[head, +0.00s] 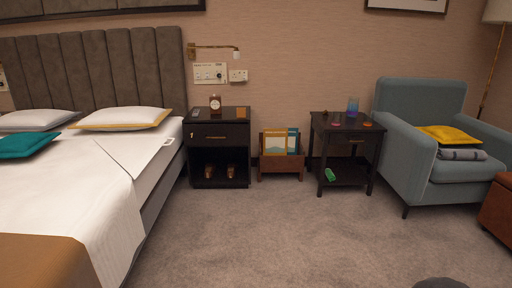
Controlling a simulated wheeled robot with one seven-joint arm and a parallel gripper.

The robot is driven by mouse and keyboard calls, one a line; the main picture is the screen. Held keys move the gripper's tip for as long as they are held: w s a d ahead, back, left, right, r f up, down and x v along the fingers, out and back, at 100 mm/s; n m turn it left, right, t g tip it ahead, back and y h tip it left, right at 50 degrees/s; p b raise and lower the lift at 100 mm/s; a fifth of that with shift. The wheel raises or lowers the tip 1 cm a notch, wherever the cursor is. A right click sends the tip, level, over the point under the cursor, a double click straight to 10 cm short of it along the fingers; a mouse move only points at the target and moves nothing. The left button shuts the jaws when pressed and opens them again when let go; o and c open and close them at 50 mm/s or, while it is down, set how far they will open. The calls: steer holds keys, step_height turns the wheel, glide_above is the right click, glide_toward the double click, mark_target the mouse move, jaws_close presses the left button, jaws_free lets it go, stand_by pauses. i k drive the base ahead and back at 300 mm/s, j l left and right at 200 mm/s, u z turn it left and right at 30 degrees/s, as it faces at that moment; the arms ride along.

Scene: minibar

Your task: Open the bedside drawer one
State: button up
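The black bedside table (249,150) stands right of the bed, against the wall. Its single drawer (232,137) is under the top and looks shut, with its front flush. A small brass-coloured handle (216,138) sits at the middle of the drawer front. Below the drawer is an open shelf space. My gripper is not in view, so I cannot see whether it is open or shut.
The bed (90,190) lies close along the left. A wooden magazine rack (281,167), a dark side table (375,150) and a blue armchair (405,150) stand to the right. A small clock (215,103) stands on the bedside table. Carpet (270,230) in front is clear.

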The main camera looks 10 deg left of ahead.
mark_target(194, 133)
steer(key=i+j+u, duration=0.1)
steer(key=i+u, duration=0.25)
steer(key=i, duration=0.55)
steer(key=i+l+u, duration=0.15)
steer(key=i+u, duration=0.15)
steer(key=i, duration=0.6)
steer(key=i+j+z, duration=0.45)
steer(key=i+j, duration=0.2)
steer(key=i+j+z, duration=0.4)
steer(key=i+j, duration=0.25)
steer(key=j, duration=0.25)
steer(key=i+j+z, duration=0.1)
steer(key=j, duration=0.3)
